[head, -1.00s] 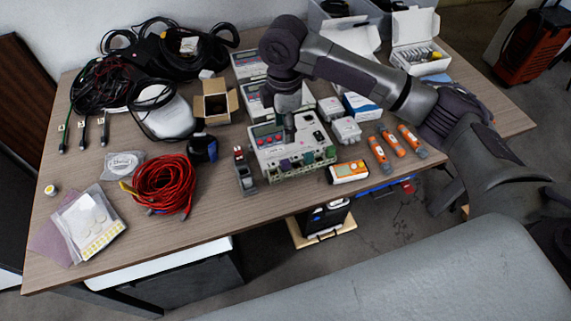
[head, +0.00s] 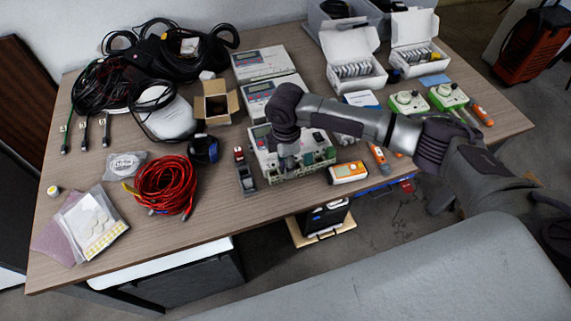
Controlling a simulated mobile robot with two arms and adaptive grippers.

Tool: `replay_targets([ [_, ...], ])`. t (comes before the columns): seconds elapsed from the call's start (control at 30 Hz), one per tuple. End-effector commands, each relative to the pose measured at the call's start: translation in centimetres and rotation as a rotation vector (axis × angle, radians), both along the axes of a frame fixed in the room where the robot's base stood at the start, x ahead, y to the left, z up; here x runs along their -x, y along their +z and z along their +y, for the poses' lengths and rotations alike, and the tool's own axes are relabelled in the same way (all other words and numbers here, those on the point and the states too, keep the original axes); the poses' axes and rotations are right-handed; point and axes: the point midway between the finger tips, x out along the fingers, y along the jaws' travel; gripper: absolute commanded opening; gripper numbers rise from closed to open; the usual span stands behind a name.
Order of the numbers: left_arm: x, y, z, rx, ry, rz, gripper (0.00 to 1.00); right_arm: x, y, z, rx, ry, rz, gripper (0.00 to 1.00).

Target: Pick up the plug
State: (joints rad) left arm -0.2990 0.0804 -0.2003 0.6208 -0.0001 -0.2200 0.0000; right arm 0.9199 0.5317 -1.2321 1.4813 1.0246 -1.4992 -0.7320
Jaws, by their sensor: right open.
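My right gripper (head: 289,165) points down over the front part of a white controller box (head: 261,147), close to the row of terminal connectors (head: 300,168) along its front edge. Its jaws are open, and their tips are small and hard to make out against the box. I cannot tell for sure which part is the plug; it may be one of these connectors, partly hidden by the gripper. A small dark and grey part (head: 246,180) lies just left of the box. My left gripper is not in view.
An orange and white meter (head: 348,172) lies right of the controller. A red cable coil (head: 165,187) and an open cardboard box (head: 216,104) are to its left. White cartons (head: 354,70) stand at the back right.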

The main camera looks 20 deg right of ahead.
Motion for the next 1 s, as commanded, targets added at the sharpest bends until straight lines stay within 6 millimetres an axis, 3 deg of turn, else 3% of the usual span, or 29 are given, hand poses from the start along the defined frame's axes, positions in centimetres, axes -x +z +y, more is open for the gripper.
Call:
replay_targets([
  [0.23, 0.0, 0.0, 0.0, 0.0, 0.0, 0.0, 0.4, 0.0, -0.2, 0.0, 0.0, 0.001, -0.001, 0.48],
  [0.53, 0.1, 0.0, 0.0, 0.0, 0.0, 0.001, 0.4, 0.0, -0.2, 0.0, 0.0, 0.0, -0.001, 0.0],
  [0.83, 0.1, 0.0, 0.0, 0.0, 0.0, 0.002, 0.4, 0.0, -0.1, 0.0, 0.0, 0.0, -0.001, 0.0],
  [1.0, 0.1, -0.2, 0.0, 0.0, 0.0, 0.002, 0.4, -0.1, 0.9, 0.1, -0.001, 0.001, -0.003, 0.0],
])
